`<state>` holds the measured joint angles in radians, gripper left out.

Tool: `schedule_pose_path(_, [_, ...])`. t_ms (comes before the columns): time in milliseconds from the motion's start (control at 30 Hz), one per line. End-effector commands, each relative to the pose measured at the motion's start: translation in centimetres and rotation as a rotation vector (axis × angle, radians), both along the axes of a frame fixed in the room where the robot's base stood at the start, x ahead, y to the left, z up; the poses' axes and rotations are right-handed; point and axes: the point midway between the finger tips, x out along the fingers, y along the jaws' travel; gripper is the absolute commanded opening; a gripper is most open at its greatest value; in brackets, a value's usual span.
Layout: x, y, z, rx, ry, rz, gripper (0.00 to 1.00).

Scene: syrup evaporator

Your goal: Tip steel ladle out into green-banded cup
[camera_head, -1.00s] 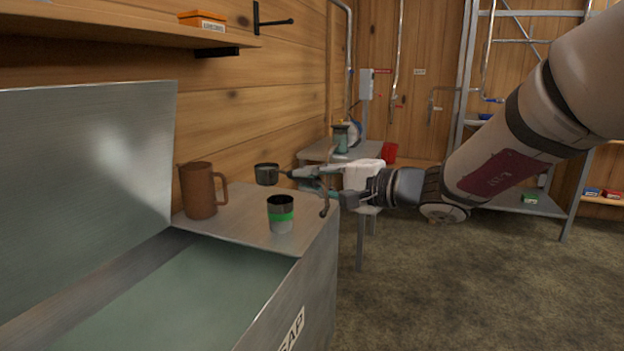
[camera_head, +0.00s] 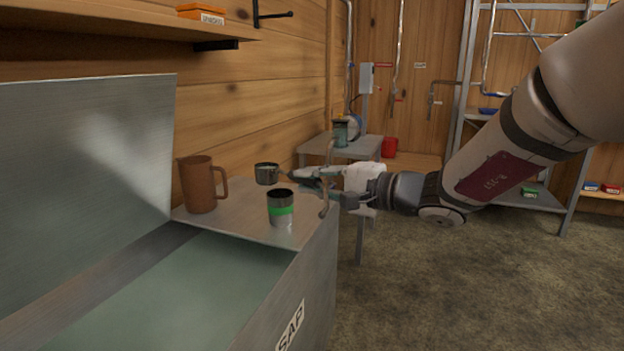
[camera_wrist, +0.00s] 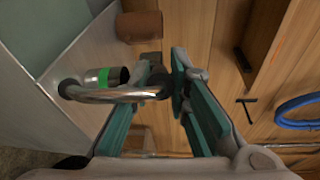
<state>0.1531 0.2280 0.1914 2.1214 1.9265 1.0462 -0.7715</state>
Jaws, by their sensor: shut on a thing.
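The steel ladle's bowl (camera_head: 267,174) is held upright, its opening facing up, behind and slightly left of the green-banded cup in the head view. The cup (camera_head: 281,209) stands upright on the metal top; it also shows in the wrist view (camera_wrist: 103,76). My gripper (camera_head: 306,181) is shut on the ladle's handle, to the right of the bowl. The handle's curved steel end (camera_wrist: 115,96) crosses in front of the cup in the wrist view. The bowl's contents cannot be made out.
A brown mug (camera_head: 199,184) stands left of the cup on the same metal top (camera_head: 240,215). The open sap tank (camera_head: 170,290) lies in front. A side table (camera_head: 345,150) stands behind, and a wooden wall runs along the left.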

Motion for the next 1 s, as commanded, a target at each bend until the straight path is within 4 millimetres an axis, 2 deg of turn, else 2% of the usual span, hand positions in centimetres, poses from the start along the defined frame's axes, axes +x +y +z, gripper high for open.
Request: schedule_pose_path(1000, [0.25,-0.32,0.36,0.134,0.097,0.001,0.00])
